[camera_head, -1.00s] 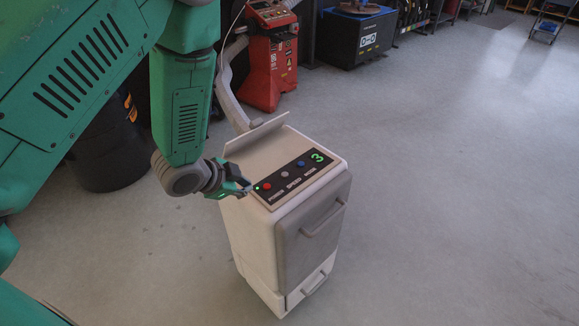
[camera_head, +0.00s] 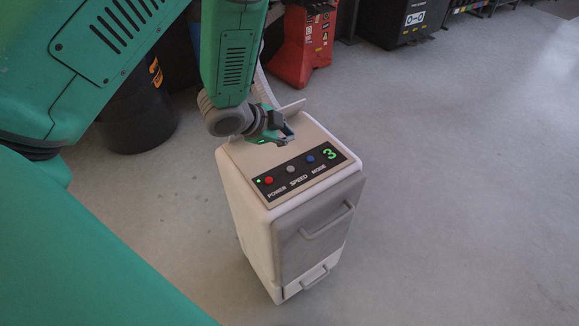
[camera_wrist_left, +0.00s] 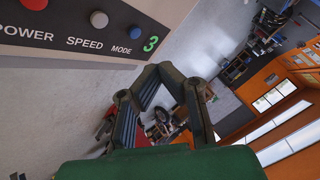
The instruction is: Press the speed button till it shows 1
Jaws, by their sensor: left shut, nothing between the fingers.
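The white machine (camera_head: 249,225) stands upright on the floor with a dark control panel on top. The panel has a red POWER button (camera_head: 268,181), a grey SPEED button (camera_head: 291,169) and a blue MODE button (camera_head: 310,158). Its green display (camera_head: 330,154) reads 3. The wrist view also shows the grey SPEED button (camera_wrist_left: 98,19) and the 3 on the display (camera_wrist_left: 150,43). My left gripper (camera_head: 289,138) is shut and empty, over the machine's top just behind the panel. It appears apart from the buttons. My right gripper is out of view.
A raised flap and a pale hose are behind my left wrist. A black bin (camera_head: 138,118) stands to the left, a red machine (camera_head: 303,45) behind, and a black box (camera_head: 398,22) at the back. The floor to the right is clear.

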